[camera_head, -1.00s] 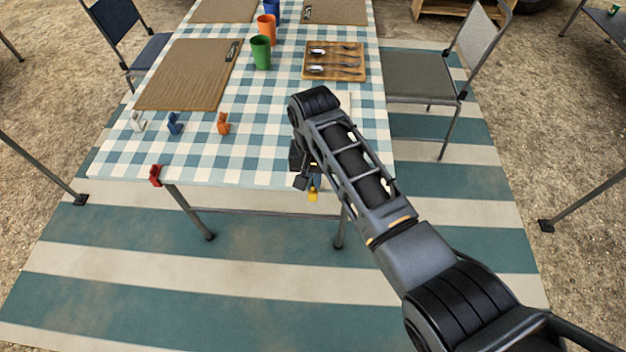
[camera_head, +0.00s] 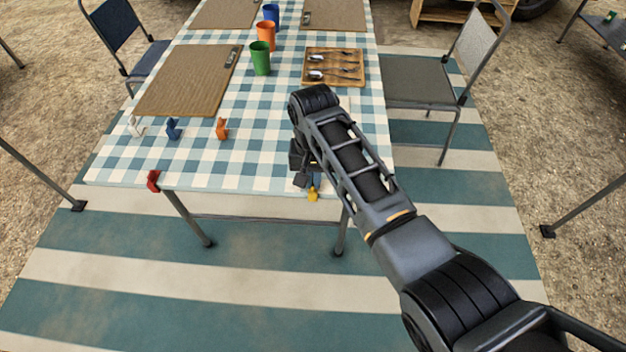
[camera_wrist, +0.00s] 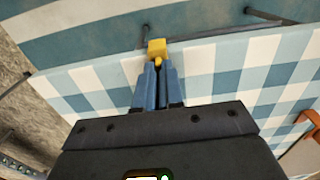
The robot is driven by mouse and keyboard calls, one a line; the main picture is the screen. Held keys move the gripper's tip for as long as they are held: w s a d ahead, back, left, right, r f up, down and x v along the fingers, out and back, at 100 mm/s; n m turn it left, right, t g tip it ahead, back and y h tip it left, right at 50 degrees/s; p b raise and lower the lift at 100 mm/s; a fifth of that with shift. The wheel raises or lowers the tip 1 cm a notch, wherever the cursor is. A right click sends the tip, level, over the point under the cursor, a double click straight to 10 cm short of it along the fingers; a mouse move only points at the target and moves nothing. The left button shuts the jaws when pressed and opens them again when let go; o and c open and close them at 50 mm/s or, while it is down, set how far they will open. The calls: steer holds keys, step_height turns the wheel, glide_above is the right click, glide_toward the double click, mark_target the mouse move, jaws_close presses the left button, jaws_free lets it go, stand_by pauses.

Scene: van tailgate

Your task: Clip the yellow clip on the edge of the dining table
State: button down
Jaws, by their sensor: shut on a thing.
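The dining table (camera_head: 240,165) has a blue and white checked cloth. The yellow clip (camera_head: 313,196) is at the table's front edge, right of the middle, in the head view. My gripper (camera_head: 312,186) is shut on it. In the wrist view the yellow clip (camera_wrist: 157,48) sits between my gripper's fingertips (camera_wrist: 158,66), overlapping the line of the table edge. I cannot tell whether its jaws are around the edge or just beside it. A red clip (camera_head: 153,181) is on the front edge at the left.
White (camera_head: 136,127), blue (camera_head: 173,130) and orange (camera_head: 222,129) clips stand on the cloth at the left. A green cup (camera_head: 260,58), a cutlery tray (camera_head: 334,82) and a brown placemat (camera_head: 188,80) are farther back. The front edge between the red clip and my gripper is clear.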

stand_by(0.4)
steer(key=c, duration=1.2)
jaws_free()
step_height(320, 180, up, 8)
steer(key=shift+f, duration=0.1)
